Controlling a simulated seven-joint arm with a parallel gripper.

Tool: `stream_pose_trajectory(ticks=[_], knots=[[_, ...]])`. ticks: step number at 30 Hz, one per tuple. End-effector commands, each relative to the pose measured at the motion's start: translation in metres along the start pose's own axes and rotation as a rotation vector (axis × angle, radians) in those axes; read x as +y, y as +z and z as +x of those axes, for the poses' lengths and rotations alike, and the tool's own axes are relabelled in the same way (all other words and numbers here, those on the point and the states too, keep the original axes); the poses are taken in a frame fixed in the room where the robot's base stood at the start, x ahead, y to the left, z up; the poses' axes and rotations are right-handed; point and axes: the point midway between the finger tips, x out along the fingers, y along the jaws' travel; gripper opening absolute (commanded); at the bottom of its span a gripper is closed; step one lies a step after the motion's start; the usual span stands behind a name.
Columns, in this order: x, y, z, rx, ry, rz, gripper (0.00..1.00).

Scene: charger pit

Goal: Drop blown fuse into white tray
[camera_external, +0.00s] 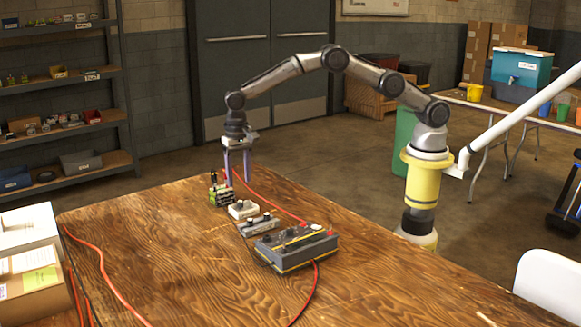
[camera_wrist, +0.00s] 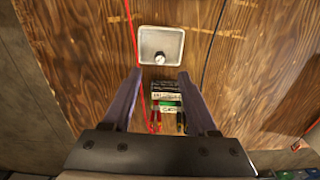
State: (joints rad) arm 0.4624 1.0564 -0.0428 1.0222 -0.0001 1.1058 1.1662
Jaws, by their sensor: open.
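My gripper (camera_external: 237,177) is open above the far end of the wooden table, beside a small block (camera_external: 220,192) with green and dark parts. In the wrist view my gripper (camera_wrist: 160,73) has its fingers spread, with nothing held. The white tray (camera_wrist: 147,37) lies just beyond the fingertips, with a small round silver-and-dark item (camera_wrist: 159,58) in it. I cannot tell whether that is the blown fuse. The block (camera_wrist: 166,95), black, white and green with red and black leads, shows between the fingers. The white tray (camera_external: 236,214) also shows in the external view.
A grey charger-like box (camera_external: 295,247) and a smaller grey unit (camera_external: 259,225) stand nearer the camera. A red cable (camera_external: 262,199) runs past the tray. The table's left-middle is mostly clear.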

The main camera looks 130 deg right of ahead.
Motion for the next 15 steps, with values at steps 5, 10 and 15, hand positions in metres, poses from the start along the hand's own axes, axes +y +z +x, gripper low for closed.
stream_pose_trajectory(ticks=[5,10,15], knots=[[-0.001,0.0,-0.04,0.002,-0.004,0.0,0.59],[-0.001,0.0,-0.066,0.001,-0.003,0.0,0.59],[0.0,0.0,-0.077,0.0,-0.001,0.0,0.59]])
